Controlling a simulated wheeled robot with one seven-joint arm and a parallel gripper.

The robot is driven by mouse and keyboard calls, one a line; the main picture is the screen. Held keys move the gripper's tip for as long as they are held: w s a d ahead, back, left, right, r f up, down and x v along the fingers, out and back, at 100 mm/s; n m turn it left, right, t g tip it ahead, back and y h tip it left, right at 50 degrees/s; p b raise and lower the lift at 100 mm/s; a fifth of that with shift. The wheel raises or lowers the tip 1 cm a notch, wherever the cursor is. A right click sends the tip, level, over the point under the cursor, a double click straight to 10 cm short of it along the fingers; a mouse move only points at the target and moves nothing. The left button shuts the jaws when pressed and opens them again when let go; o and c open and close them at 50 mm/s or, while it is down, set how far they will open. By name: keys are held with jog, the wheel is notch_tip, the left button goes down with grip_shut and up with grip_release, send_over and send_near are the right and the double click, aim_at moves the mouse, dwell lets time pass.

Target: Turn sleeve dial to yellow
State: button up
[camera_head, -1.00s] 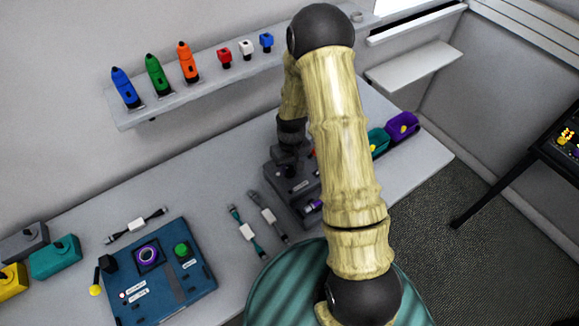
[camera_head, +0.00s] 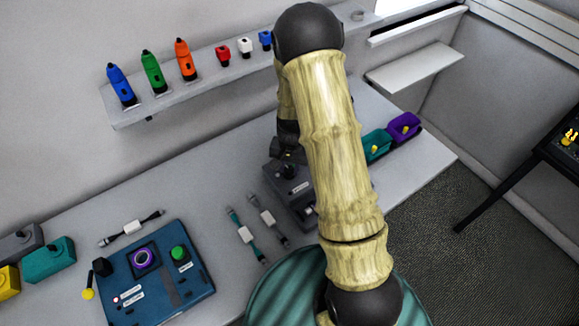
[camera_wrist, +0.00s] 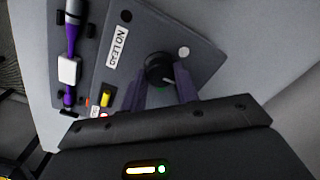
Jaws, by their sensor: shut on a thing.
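The sleeve dial is a round black knob (camera_wrist: 158,66) on a dark grey box (camera_wrist: 210,25) beside a "NO LEAD" label (camera_wrist: 117,45). A thin green mark shows low on the knob in the wrist view. A white dot (camera_wrist: 184,51) and a black dot (camera_wrist: 126,16) lie on the panel around it. My gripper (camera_wrist: 163,78) has its two dark fingers on either side of the knob, shut on it. In the head view the grey box (camera_head: 280,188) stands on the table, partly hidden by my arm.
A purple cable with a white sleeve (camera_wrist: 69,70) lies on the box beside yellow (camera_wrist: 106,98) and red parts. Two cables (camera_head: 245,233) lie left of the box. A blue panel (camera_head: 165,280) is further left.

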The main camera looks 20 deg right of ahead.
aim_at(291, 170)
dwell(0.5)
jog(key=o, duration=1)
jog(key=shift+c, duration=0.2)
notch_tip(291, 170, up, 17)
jog(key=b, duration=0.2)
jog(key=shift+d+r, duration=0.2)
jog(key=shift+s, duration=0.15)
jog(key=s+a+n+t, duration=0.1)
jog(key=s+n, duration=0.5)
jog(key=s, duration=0.8)
jog(key=shift+s+f+t, duration=0.2)
jog(key=shift+f+t, duration=0.1)
jog(key=shift+t, duration=0.4)
jog(key=shift+a, duration=0.1)
